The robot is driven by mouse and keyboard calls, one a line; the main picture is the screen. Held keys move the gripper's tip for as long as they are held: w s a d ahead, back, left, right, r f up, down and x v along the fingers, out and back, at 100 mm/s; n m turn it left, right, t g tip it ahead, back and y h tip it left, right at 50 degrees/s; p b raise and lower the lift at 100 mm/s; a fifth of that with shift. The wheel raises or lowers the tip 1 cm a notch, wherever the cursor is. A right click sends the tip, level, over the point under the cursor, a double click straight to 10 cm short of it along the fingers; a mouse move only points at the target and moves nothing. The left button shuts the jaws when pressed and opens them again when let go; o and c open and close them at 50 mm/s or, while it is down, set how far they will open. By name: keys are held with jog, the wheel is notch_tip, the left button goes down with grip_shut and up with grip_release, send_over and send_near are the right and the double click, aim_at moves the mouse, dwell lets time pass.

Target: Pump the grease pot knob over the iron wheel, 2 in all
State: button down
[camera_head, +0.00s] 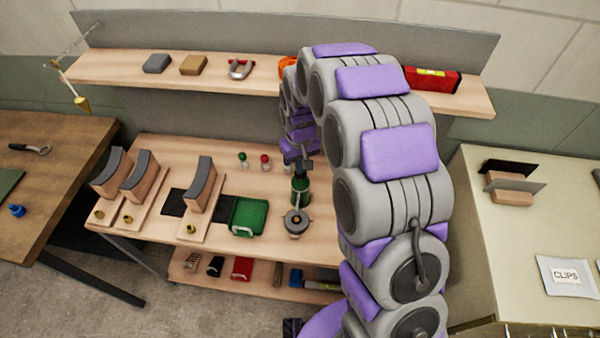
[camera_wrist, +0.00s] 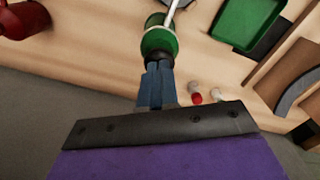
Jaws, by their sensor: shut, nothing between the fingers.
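The green grease pot (camera_head: 300,190) stands upright on the middle workbench, with a dark top. The round grey iron wheel (camera_head: 296,224) is just in front of it. My gripper (camera_head: 298,165) is right above the pot, pointing down, partly hidden by my arm. In the wrist view the shut fingers (camera_wrist: 157,66) end at the dark top of the pot (camera_wrist: 159,40), and a pale spout or rod sticks out beyond. The knob is not clearly visible; I cannot tell whether the fingertips touch it.
A green tray (camera_head: 249,216) lies left of the wheel. Several curved blocks on boards (camera_head: 200,185) stand further left. Small green-capped and red-capped bottles (camera_head: 265,162) stand behind. A shelf (camera_head: 120,68) runs above the bench; a side table (camera_head: 500,250) is at right.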

jog(key=shift+f, duration=0.45)
jog(key=shift+r, duration=0.1)
jog(key=shift+r+p, duration=0.45)
jog(key=shift+r, duration=0.6)
jog(key=shift+r+p, duration=1)
jog(key=shift+r, duration=1.5)
